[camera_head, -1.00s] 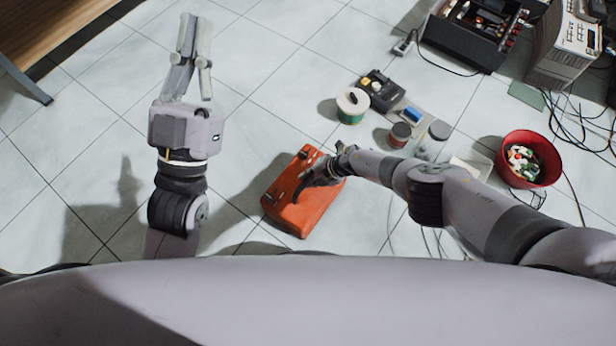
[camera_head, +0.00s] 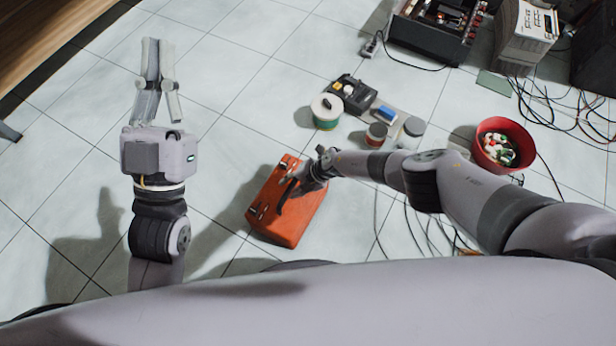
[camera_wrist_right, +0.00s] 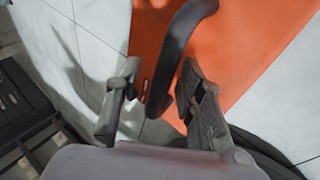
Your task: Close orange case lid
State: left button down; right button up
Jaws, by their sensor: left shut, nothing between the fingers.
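The orange case (camera_head: 302,221) lies on the tiled floor in front of me, with small latches along its left side. It looks like one closed block, but I cannot tell whether its lid is fully down. My right gripper (camera_head: 305,182) is over the case's upper face. In the right wrist view, the right gripper (camera_wrist_right: 160,75) is open, with the case's curved black handle (camera_wrist_right: 172,55) between its spread fingers. I see a gap on the left of the handle. My left gripper (camera_head: 158,62) is shut and empty, apart from the case at the left.
A spool (camera_head: 326,108), a black device (camera_head: 352,93), small jars (camera_head: 376,134) and a red bowl (camera_head: 503,143) stand beyond the case. Electronics (camera_head: 437,28) and cables lie at the back right. The floor between my left gripper and the case is clear.

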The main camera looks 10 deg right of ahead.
jog(key=shift+v, duration=0.8)
jog(key=v, duration=0.9)
jog(key=shift+s, duration=0.2)
